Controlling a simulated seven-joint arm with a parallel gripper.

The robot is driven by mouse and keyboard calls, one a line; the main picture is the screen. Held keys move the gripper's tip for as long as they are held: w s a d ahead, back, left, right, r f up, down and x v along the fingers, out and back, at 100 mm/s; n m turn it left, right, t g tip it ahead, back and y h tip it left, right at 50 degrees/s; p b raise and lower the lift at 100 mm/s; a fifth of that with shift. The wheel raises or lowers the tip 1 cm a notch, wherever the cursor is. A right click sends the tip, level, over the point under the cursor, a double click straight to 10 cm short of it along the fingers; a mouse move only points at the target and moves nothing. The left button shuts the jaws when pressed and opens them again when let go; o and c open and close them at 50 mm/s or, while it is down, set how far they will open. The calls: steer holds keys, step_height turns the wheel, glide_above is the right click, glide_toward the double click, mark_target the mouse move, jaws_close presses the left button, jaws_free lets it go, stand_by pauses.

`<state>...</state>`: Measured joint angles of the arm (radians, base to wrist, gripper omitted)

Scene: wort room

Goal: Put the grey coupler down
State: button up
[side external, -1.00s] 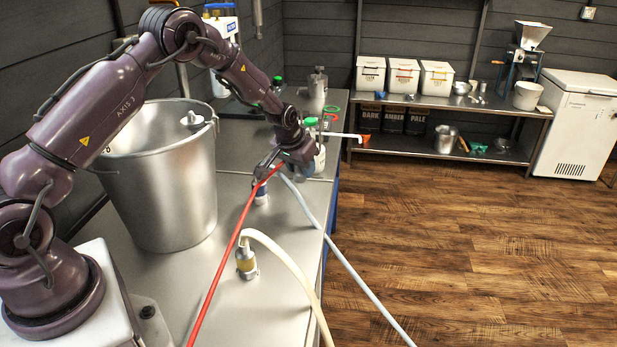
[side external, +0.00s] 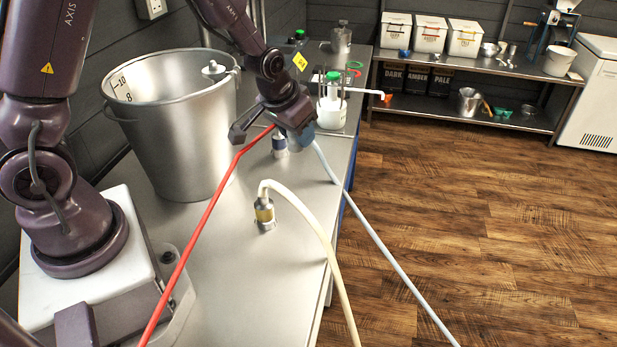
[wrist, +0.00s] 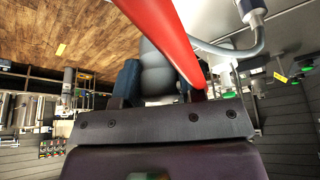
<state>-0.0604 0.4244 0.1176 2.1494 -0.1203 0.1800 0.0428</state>
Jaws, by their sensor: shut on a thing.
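My gripper (side external: 286,124) is over the steel bench, beside the bucket. It is shut on the grey coupler, whose ribbed grey body (wrist: 158,74) shows between the fingers in the wrist view. The fingers and wrist hide most of it in the side view. A pale blue-grey hose (side external: 372,238) runs from the gripper down past the bench edge towards the floor. A red hose (side external: 207,226) crosses close by the gripper, and in the wrist view it (wrist: 160,25) passes in front of the fingers. I cannot tell whether the coupler touches the bench.
A steel bucket (side external: 178,140) stands left of my gripper. A yellow-banded coupler (side external: 264,213) with a cream hose stands nearer. A white jug (side external: 331,113) and bottles are further back. The front bench (side external: 225,275) has bare room.

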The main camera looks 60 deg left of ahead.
steer(key=s+f+n+y, duration=0.1)
steer(key=s+n, duration=0.2)
steer(key=s, duration=0.6)
steer(key=w+a+f, duration=0.1)
steer(key=w+f, duration=0.2)
steer(key=w, duration=0.1)
steer(key=w+a+f, duration=0.1)
steer(key=w+f, duration=0.2)
steer(key=w, duration=0.2)
steer(key=w+a+f, duration=0.1)
steer(key=w+f, duration=0.2)
steer(key=w, duration=0.1)
steer(key=shift+w+f, duration=0.15)
steer(key=shift+w+a+f, duration=0.1)
steer(key=shift+w+f, duration=0.3)
steer(key=shift+f, duration=1.5)
